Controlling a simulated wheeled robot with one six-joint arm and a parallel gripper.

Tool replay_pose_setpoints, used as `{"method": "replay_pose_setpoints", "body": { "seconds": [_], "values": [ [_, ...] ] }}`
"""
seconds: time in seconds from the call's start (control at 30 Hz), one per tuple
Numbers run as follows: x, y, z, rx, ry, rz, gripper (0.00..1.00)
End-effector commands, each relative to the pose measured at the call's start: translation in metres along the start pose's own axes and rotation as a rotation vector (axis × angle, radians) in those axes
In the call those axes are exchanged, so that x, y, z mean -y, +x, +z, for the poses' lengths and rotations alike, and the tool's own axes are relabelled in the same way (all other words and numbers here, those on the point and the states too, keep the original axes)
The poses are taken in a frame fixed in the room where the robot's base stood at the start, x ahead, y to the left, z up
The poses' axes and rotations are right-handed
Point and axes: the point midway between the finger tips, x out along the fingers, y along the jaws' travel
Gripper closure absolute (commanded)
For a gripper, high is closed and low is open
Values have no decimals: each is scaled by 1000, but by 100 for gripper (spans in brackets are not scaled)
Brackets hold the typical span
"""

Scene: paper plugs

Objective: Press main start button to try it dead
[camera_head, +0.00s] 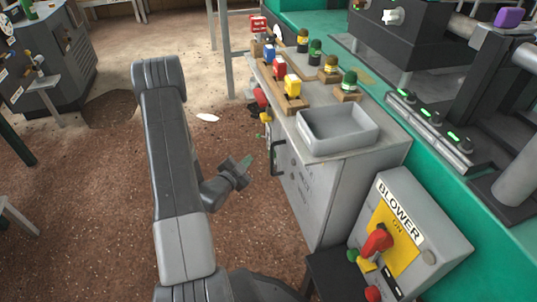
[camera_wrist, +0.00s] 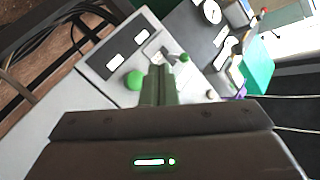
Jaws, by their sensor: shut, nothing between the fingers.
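In the wrist view, a large round green button (camera_wrist: 133,79) sits on a grey panel with dark label plates, left of my fingertips. A smaller green button or knob (camera_wrist: 184,57) shows to the right of the fingertips. I cannot tell which is the main start button, as their labels are unreadable. My gripper (camera_wrist: 160,72) is shut and empty, its fingers pointing at the panel between the two; contact cannot be made out. In the head view, my gripper (camera_head: 246,162) is small and left of the grey cabinet (camera_head: 318,190).
The cabinet carries a grey tray (camera_head: 339,128) and several coloured plugs on wooden blocks. A BLOWER box (camera_head: 412,228) with a red lever stands front right. A dark machine (camera_head: 45,55) stands far left. Brown littered floor (camera_head: 90,200) is open on the left.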

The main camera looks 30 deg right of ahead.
Motion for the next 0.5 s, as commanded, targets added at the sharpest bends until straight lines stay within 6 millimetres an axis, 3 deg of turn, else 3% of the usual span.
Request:
{"method": "replay_pose_setpoints", "body": {
  "seconds": [0.2, 0.5],
  "values": [
    [-15, 19, -12, -2, 1, 2, 100],
    [-20, 28, -20, 0, 0, 0, 100]
  ]
}}
